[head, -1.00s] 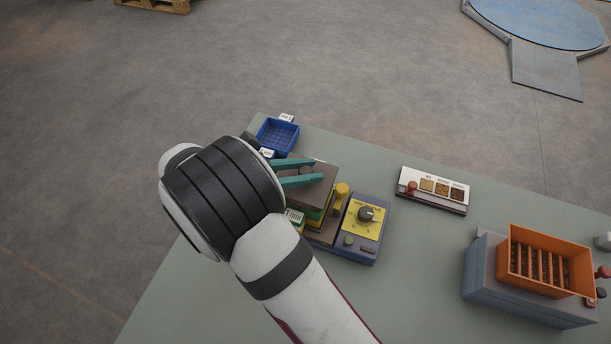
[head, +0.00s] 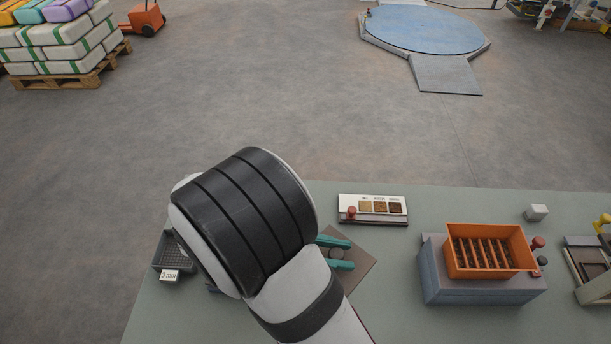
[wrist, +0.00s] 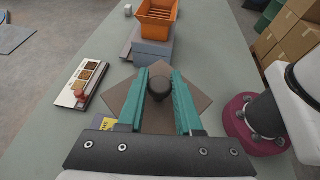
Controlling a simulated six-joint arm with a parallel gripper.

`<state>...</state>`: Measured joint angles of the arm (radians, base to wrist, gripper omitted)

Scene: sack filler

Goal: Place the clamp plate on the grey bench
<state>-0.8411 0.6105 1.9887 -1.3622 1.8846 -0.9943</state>
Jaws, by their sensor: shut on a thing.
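The clamp plate (head: 362,265) is a flat brown square with a dark round knob on top. My gripper (head: 351,254) has teal fingers shut on the knob, one on each side. In the wrist view my gripper (wrist: 160,76) holds the clamp plate (wrist: 160,118) in front of the palm, with its corners showing past the fingers. The plate seems to be above the grey bench (head: 395,322), but the gap under it is hard to judge. My arm hides part of the plate in the head view.
A sample board (head: 372,209) lies beyond the plate. An orange slotted tray (head: 490,251) on a blue-grey box stands to the right. A dark basket (head: 174,252) labelled 3 mm is at left. In the wrist view, a yellow panel (wrist: 105,124) shows beside the fingers. Bare bench lies between plate and box.

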